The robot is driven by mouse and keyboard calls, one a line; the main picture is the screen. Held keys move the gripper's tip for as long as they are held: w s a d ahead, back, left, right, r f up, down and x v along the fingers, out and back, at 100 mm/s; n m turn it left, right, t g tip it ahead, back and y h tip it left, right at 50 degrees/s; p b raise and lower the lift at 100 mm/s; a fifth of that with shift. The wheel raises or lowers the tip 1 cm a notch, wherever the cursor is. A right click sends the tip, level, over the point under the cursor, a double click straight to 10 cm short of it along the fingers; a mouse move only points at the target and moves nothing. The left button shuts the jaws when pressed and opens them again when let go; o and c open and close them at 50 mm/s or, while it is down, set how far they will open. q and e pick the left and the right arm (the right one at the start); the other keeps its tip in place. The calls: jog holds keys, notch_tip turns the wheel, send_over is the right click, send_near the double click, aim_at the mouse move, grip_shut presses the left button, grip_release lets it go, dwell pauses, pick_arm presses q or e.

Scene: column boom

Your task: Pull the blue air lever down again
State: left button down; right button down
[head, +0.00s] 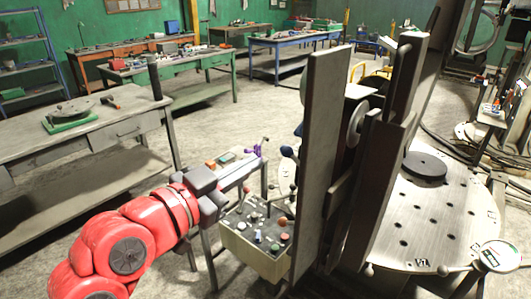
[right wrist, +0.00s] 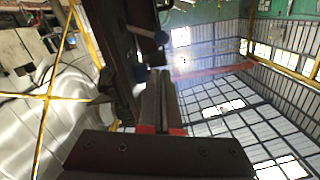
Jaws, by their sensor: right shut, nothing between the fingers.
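Two dark blue ball knobs stand at the left side of the tall grey column (head: 318,130) in the head view: an upper knob (head: 299,130) and a lower knob (head: 287,151). I cannot tell for sure which belongs to the blue air lever; their stems are mostly hidden. My right gripper (head: 250,166) is shut and empty, left of the knobs. Its closed fingers show in the wrist view (right wrist: 163,98); contact with a knob cannot be told. My left gripper is out of view.
A control box (head: 250,258) with small levers and coloured buttons stands below my right gripper. A round drilled table (head: 440,225) lies right of the column. A grey workbench (head: 90,145) stands at left. Open floor (head: 270,105) lies behind.

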jog(key=p+x, duration=0.3)
jog(key=x, duration=0.6)
jog(key=shift+w, duration=0.2)
